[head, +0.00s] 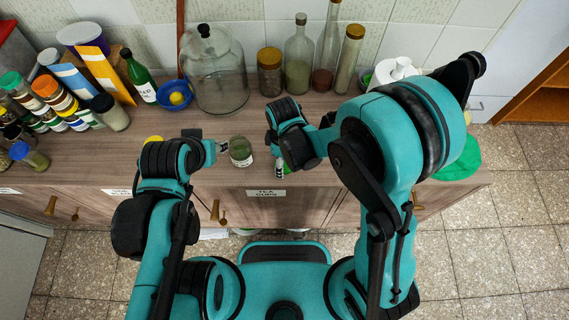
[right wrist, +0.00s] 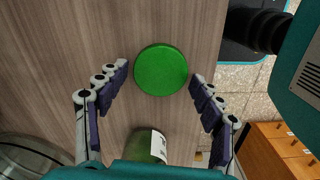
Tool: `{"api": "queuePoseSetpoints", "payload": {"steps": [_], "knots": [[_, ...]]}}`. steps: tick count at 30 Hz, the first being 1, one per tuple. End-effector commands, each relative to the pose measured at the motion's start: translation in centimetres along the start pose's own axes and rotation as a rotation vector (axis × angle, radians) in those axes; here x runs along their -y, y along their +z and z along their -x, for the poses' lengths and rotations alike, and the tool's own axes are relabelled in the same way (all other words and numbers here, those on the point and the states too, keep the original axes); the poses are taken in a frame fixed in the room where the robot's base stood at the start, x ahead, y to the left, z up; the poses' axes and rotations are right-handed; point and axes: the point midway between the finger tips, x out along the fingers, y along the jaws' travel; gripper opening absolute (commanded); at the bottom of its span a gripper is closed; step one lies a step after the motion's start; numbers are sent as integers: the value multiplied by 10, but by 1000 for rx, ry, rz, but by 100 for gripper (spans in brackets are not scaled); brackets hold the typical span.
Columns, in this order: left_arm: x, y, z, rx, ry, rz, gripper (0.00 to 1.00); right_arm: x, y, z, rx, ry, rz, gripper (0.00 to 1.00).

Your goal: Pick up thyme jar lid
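The green round lid (right wrist: 161,70) lies flat on the wood counter in the right wrist view. My right gripper (right wrist: 160,78) is open, with one finger on each side of the lid and a gap to both. I cannot tell how high the fingertips are above the counter.
A glass dome (head: 215,72), a brown-lidded jar (head: 270,72) and tall bottles (head: 299,55) line the wall. Several spice jars (head: 47,87) crowd the left. A green item (head: 463,161) lies at the right end. The counter around the lid is mostly clear.

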Motion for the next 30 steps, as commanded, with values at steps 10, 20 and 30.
{"api": "queuePoseSetpoints", "payload": {"steps": [10, 20, 30], "knots": [[0, 0, 0, 0, 0, 0, 40, 0, 0, 0, 0, 0, 0, 38], [0, -4, 6, 0, 0, 0, 40, 0, 0, 18, 0, 0, 0, 38], [0, -17, 24, 0, 0, 0, 40, 34, 31, 71, 0, 0, -2, 38]]}}
